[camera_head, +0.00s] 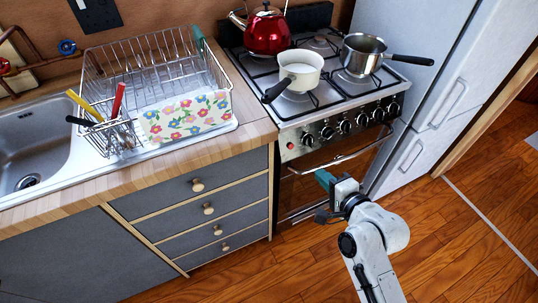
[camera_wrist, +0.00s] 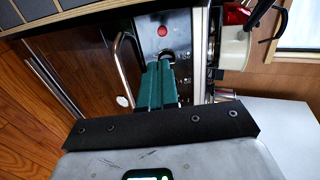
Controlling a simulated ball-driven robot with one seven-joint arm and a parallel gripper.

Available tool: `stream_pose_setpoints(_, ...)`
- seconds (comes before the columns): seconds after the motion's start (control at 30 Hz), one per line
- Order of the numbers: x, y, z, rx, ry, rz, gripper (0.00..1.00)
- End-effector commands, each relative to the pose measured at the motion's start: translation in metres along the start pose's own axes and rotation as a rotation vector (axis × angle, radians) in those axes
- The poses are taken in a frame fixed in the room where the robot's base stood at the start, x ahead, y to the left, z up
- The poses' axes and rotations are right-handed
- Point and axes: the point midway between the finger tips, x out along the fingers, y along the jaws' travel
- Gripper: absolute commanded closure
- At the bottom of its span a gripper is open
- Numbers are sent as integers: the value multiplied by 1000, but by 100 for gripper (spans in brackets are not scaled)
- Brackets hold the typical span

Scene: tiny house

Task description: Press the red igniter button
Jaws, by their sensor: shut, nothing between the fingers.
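The red igniter button (camera_head: 291,145) is a small red disc at the left end of the stove's front control panel (camera_head: 325,135), left of the black knobs. In the wrist view the red button (camera_wrist: 162,31) shows near the top, past my fingertips. My gripper (camera_head: 322,177) is in front of the oven, below and right of the button and apart from it. Its teal fingers (camera_wrist: 160,68) are together with nothing between them, and point toward the panel. A black knob is partly hidden behind the fingertips in the wrist view.
A silver oven handle (camera_head: 335,163) sticks out below the panel, close to my gripper. A white saucepan (camera_head: 299,72), a steel pot (camera_head: 362,56) and a red kettle (camera_head: 267,32) stand on the stove. Drawers (camera_head: 200,205) are left, a fridge (camera_head: 430,90) right.

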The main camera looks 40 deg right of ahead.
Motion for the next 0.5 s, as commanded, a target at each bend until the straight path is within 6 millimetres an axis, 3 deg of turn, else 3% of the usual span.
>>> stream_pose_setpoints(0.5, 7, -2, -2, 18, 7, -14, 100)
